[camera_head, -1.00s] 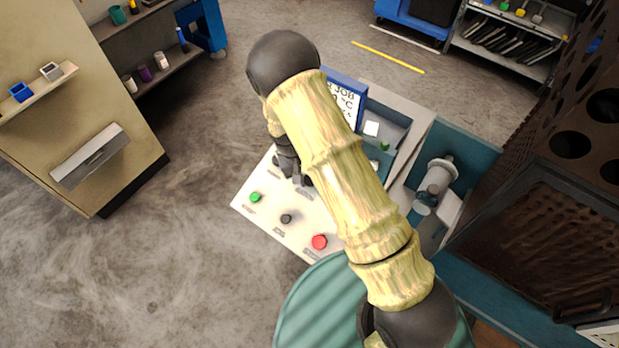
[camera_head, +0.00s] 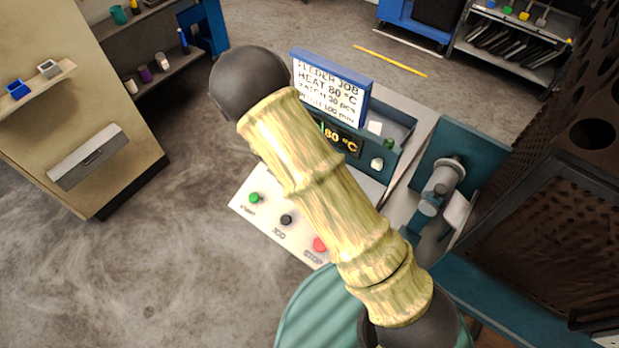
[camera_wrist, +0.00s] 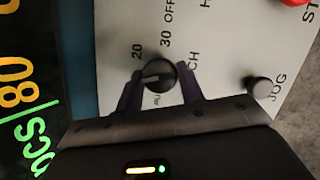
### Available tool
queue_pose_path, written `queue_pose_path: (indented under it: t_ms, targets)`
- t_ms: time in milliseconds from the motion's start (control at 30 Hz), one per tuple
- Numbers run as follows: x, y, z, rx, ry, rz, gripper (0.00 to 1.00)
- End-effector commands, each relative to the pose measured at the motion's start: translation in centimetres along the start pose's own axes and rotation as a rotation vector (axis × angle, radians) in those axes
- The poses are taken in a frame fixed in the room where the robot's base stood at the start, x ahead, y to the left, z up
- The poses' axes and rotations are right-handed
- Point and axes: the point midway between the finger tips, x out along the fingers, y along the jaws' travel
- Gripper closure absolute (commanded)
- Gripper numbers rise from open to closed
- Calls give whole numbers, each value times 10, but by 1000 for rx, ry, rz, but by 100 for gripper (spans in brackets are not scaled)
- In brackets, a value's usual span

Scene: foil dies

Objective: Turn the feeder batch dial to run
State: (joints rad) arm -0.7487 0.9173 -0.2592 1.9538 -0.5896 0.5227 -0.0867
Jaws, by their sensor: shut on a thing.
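The black round batch dial (camera_wrist: 160,75) is on the white control panel (camera_wrist: 225,70) in the wrist view. The two dark purple fingers of my gripper (camera_wrist: 159,88) are on either side of it, shut on it. A pale mark on the dial points toward picture left, slightly down. Printed "20", "30" and "OFF" lie above the dial, and a small, partly readable label lies below it. In the head view the panel (camera_head: 245,210) shows, but my arm hides the dial and gripper.
On the panel are a green button (camera_head: 255,197), a black jog button (camera_head: 286,220) and a red stop button (camera_head: 319,244). A job card (camera_head: 330,88) reads heat 80 °C and batch 30 pcs. The display (camera_head: 342,140) below reads 80 °C. A perforated brown housing (camera_head: 540,225) stands right.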

Motion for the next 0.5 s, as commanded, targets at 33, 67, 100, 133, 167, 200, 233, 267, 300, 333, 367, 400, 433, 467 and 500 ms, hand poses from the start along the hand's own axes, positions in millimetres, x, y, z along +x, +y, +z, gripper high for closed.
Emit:
queue_pose_path:
  t_ms: [33,67,100,133,167,200,233,267,300,333,367,400,433,467,500]
  targets:
    - [1,0,-1,-44,1,17,85]
    - [1,-1,-1,-71,0,26,85]
    - [1,-1,-1,-107,0,37,85]
    - [1,-1,-1,-134,0,46,85]
    - [1,-1,-1,-161,1,55,85]
    - [1,-1,-1,-198,2,67,85]
    - [1,-2,-1,-225,2,76,85]
    - [1,-2,-1,-252,2,85,85]
    - [2,-2,-1,-287,1,96,85]
    - [2,-2,-1,-314,0,105,85]
    - [2,-2,-1,-342,0,114,85]
    - [2,-2,-1,-378,1,126,85]
    - [2,-3,-1,-404,2,134,85]
    - [2,-3,-1,-433,2,144,85]
    - [2,-3,-1,-467,1,155,85]
